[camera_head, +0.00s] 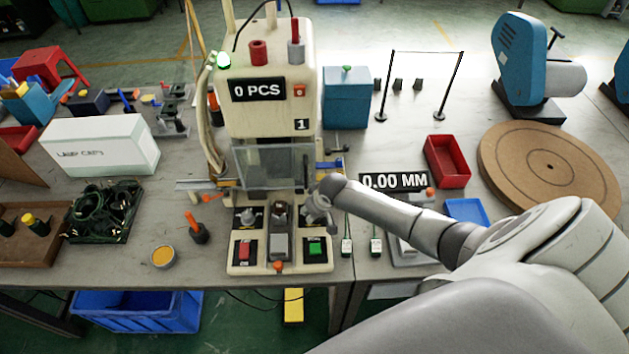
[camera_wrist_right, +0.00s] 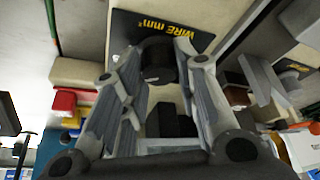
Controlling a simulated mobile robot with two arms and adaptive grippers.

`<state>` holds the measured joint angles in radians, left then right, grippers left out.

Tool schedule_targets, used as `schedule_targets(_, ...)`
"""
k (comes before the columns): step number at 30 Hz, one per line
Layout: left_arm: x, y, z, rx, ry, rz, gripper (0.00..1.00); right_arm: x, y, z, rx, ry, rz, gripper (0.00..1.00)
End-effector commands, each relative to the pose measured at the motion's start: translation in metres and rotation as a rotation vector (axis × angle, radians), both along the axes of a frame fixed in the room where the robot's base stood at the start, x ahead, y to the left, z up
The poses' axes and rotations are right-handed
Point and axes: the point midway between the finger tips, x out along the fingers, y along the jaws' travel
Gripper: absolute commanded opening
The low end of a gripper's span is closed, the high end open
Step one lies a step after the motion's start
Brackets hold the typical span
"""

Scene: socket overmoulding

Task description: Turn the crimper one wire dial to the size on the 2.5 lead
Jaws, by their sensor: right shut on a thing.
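The crimper (camera_head: 272,110) is a cream machine with a "0 PCS" display and a "1" label. My right gripper (camera_head: 318,208) is at the right side of its lower front, over a dial position. In the right wrist view, my right gripper (camera_wrist_right: 155,68) has its fingers shut around the black wire dial (camera_wrist_right: 158,52). The dial stands before a black plate marked "WIRE mm²" (camera_wrist_right: 160,30). The dial's setting cannot be read. Two leads with pale tags (camera_head: 347,247) (camera_head: 376,247) lie right of the crimper; their sizes are unreadable. My left gripper is out of view.
Below are a red button (camera_head: 244,250) and a green button (camera_head: 316,248). Another knob (camera_head: 248,217) sits at the left. A "0.00 MM" display (camera_head: 394,181), a red tray (camera_head: 447,161) and a blue tray (camera_head: 466,211) lie to the right.

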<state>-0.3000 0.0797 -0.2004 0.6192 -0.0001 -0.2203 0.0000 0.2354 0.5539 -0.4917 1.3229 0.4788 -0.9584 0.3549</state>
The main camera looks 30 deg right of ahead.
Motion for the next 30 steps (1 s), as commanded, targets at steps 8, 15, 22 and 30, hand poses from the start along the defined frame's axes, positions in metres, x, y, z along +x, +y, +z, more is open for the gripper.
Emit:
schedule_targets(8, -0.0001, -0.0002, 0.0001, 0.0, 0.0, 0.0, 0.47, 0.0004, 0.0005, 0.0001, 0.0, -0.001, -0.001, 0.05)
schedule_targets(15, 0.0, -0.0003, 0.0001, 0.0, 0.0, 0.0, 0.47, 0.0004, 0.0004, 0.0002, 0.0, -0.001, -0.001, 0.49)
schedule_targets(22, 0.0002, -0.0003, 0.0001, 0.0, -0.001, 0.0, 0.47, 0.0003, 0.0001, 0.0002, 0.0, -0.001, 0.0, 0.5)
schedule_targets(30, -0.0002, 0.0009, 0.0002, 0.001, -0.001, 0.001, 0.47, -0.0028, -0.0007, 0.0086, -0.001, -0.001, 0.0, 0.5)
